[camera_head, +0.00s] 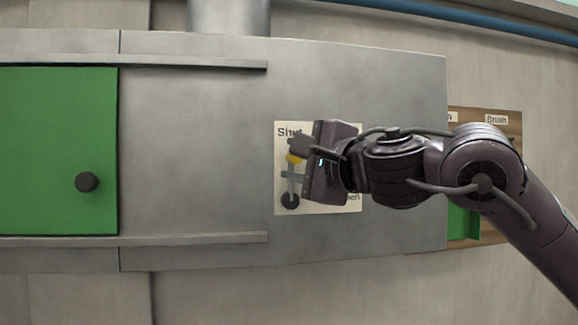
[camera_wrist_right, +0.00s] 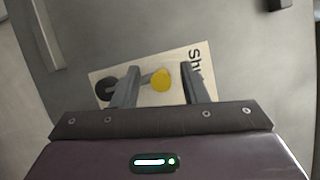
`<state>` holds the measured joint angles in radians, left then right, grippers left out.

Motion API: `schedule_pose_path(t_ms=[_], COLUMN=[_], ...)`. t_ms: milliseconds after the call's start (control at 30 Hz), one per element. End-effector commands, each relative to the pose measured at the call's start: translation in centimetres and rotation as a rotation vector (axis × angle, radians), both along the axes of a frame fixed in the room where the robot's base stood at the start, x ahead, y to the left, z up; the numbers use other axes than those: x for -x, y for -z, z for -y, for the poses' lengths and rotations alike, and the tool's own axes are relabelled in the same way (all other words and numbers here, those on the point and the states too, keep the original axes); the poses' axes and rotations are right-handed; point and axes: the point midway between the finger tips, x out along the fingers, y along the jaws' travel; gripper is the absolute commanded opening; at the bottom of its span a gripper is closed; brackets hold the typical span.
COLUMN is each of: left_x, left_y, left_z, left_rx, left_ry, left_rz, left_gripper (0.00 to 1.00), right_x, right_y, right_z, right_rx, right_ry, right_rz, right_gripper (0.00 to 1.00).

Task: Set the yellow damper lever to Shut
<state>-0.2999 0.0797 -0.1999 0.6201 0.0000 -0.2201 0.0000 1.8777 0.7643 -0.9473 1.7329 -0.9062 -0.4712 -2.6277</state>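The damper lever has a yellow knob (camera_head: 294,158) on a grey arm above a dark round pivot (camera_head: 290,201). In the head view it points nearly straight up from the pivot, toward the word "Shut" on the pale label plate (camera_head: 318,208). My right gripper (camera_head: 297,162) is at the knob and covers part of the plate, including most of the lower-right word. In the right wrist view the yellow knob (camera_wrist_right: 161,79) shows between the open fingers of my right gripper (camera_wrist_right: 156,72), with gaps visible on both sides. My left gripper is in neither view.
The plate is on a grey metal panel (camera_head: 200,150). A green door (camera_head: 55,150) with a dark knob (camera_head: 87,182) lies between rails at left. A wooden board (camera_head: 512,150) with a "Brush" label is at right, behind my right arm.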

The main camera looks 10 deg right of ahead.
Motion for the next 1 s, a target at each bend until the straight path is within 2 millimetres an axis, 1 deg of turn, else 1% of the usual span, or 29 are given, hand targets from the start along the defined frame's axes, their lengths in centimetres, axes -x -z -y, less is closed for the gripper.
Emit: schedule_pose_path(t_ms=[33,100,200,333,467,900,1000], left_x=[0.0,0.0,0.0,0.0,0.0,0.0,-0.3], left_y=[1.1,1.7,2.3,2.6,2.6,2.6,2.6], left_z=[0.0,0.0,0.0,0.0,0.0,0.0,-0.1], left_rx=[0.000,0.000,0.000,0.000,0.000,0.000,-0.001], left_ry=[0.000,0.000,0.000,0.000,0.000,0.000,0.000], left_rz=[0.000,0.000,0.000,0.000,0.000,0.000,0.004], left_gripper=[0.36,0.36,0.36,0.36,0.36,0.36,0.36], right_x=[1.0,2.1,3.4,4.4,4.7,4.7,4.7], right_y=[0.4,0.5,0.6,0.5,0.5,0.4,0.4], right_z=[0.4,0.9,1.5,1.9,2.0,2.0,2.0], right_rx=[0.001,0.001,0.002,0.002,0.002,0.001,0.001], right_ry=[-0.001,0.000,0.000,-0.001,-0.001,-0.001,-0.001], right_rz=[0.006,0.005,0.004,0.001,0.000,0.001,0.001], right_gripper=[0.40,0.40,0.40,0.40,0.40,0.40,0.40])
